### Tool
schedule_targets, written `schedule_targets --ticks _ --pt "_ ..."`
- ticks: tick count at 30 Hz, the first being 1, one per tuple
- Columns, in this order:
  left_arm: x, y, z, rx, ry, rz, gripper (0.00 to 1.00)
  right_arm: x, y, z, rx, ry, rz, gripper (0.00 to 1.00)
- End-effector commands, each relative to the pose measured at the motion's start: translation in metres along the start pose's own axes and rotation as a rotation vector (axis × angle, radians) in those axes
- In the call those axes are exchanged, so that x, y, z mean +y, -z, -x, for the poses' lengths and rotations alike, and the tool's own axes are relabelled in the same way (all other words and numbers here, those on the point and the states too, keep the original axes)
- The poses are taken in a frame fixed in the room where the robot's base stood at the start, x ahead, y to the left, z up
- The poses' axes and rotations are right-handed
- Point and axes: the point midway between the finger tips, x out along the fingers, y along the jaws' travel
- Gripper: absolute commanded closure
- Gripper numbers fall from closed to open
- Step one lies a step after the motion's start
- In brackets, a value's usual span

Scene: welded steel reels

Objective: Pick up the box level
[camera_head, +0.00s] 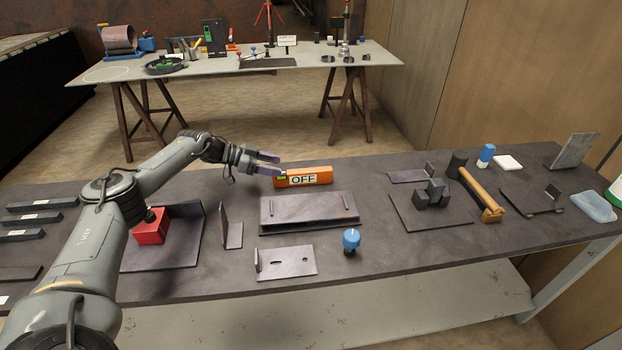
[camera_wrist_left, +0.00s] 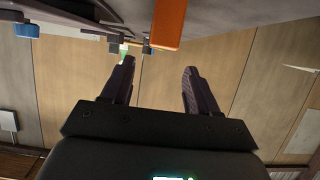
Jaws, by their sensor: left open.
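I cannot tell whether a finger touches the level. My right gripper is not in view.
In front of the level lies a steel plate piece with pins (camera_head: 309,212). A blue-topped knob (camera_head: 351,239), a red block (camera_head: 150,227) and an angle plate (camera_head: 230,230) stand nearby. Dark blocks (camera_head: 433,194) sit farther right.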

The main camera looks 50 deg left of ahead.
Motion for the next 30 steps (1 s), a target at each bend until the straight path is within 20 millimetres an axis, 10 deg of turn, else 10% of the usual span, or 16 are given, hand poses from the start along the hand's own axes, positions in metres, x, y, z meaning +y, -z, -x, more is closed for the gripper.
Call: schedule_targets --ticks 30 --pt "0.003 0.007 -0.091 0.001 -0.001 -0.002 0.4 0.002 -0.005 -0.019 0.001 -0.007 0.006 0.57"
